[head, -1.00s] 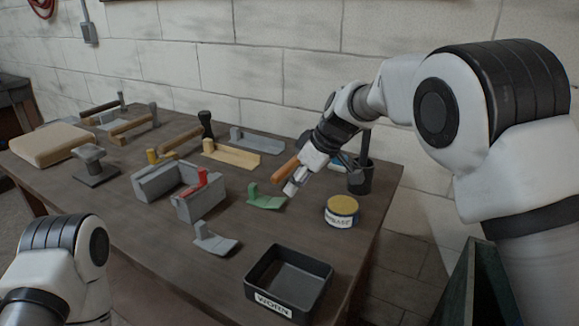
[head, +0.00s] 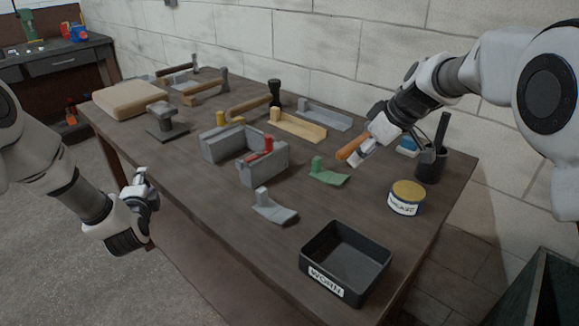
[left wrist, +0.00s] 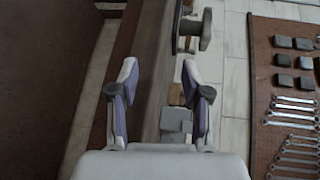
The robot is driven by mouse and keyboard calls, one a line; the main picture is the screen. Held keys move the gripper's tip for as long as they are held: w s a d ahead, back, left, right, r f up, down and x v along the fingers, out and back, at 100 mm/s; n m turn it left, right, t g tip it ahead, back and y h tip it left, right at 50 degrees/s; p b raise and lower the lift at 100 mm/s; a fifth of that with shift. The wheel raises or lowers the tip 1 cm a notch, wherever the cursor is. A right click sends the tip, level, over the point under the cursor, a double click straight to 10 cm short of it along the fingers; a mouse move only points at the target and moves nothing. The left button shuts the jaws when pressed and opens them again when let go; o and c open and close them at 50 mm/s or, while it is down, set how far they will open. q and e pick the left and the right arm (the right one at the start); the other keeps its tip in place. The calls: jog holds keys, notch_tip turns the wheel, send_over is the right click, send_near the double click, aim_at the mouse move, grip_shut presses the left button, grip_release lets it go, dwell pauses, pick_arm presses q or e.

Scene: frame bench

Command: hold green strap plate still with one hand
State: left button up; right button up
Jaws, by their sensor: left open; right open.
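The green strap plate (head: 328,173) lies on the bench right of the middle in the head view, with a short upright tab at its left end. My right gripper (head: 362,156) is open just above and to the right of it, beside an orange wooden handle (head: 352,147); I see no contact with the plate. My left gripper (head: 145,183) is off the front left edge of the bench, far from the plate. Its two fingers stand apart and empty in the left wrist view (left wrist: 160,98). The plate is not in the left wrist view.
A grey channel block with a red part (head: 262,150) stands left of the plate. A grey strap plate (head: 273,206), a labelled tin (head: 406,198) and a black tray (head: 343,262) lie nearer. A dark cup (head: 431,166) stands behind the tin.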

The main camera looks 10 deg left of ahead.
pick_arm(q)
jog(key=w+d+r+m+t+h, duration=0.2)
jog(key=w+d+r+m+h, duration=0.15)
jog(key=d+r+m, duration=0.45)
jog(key=w+d+r+m+t+h, duration=0.2)
jog(key=w+d+r+m+h, duration=0.15)
jog(key=d+r, duration=0.4)
jog(key=s+d+f+m+g+h, duration=0.25)
jog(key=d+m, duration=0.25)
jog(key=d, duration=0.5)
jog(key=s+d+f+m+g+h, duration=0.1)
jog(key=d+m+g+h, duration=0.25)
jog(key=d+m, duration=0.4)
jog(key=m+g, duration=0.1)
jog(key=m, duration=0.3)
send_near(314, 162)
jog(key=shift+s+a+r, duration=0.2)
jog(key=shift+a+r, duration=0.05)
jog(key=shift+r, duration=0.3)
jog(key=shift+w+f+g, duration=0.1)
jog(key=shift+f+g, duration=0.2)
jog(key=shift+f, duration=0.05)
jog(key=shift+w+d+f+m, duration=0.15)
jog(key=shift+w+m, duration=0.1)
jog(key=shift+m, duration=0.05)
jog(key=x, duration=1.1)
jog(key=shift+d, duration=0.15)
grip_shut()
